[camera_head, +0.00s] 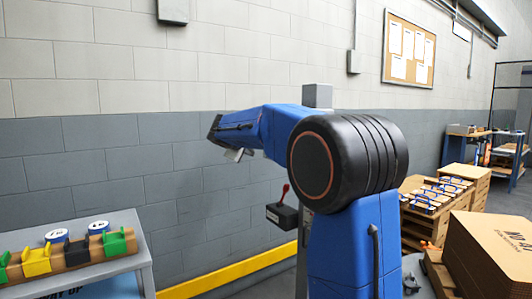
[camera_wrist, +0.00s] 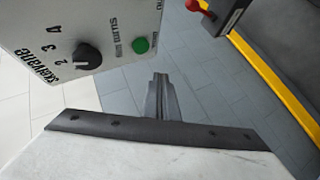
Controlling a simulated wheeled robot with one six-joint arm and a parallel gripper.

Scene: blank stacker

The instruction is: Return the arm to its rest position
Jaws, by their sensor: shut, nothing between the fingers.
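My blue arm (camera_head: 262,128) rises in the head view, bends at a large black joint (camera_head: 350,162) and reaches left in front of the wall. In the wrist view my gripper (camera_wrist: 160,78) is shut and empty. Its grey fingers lie together and point over grey floor. In the head view the fingers cannot be made out clearly at the arm's far end. No rest mark or cradle is visible.
A white control panel (camera_wrist: 75,22) with a black knob (camera_wrist: 87,57) and green button (camera_wrist: 140,45) is close by in the wrist view. A red-levered box (camera_head: 283,214), yellow rail (camera_head: 232,270), bench with blocks (camera_head: 140,262) and cardboard boxes (camera_head: 490,250) surround the arm.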

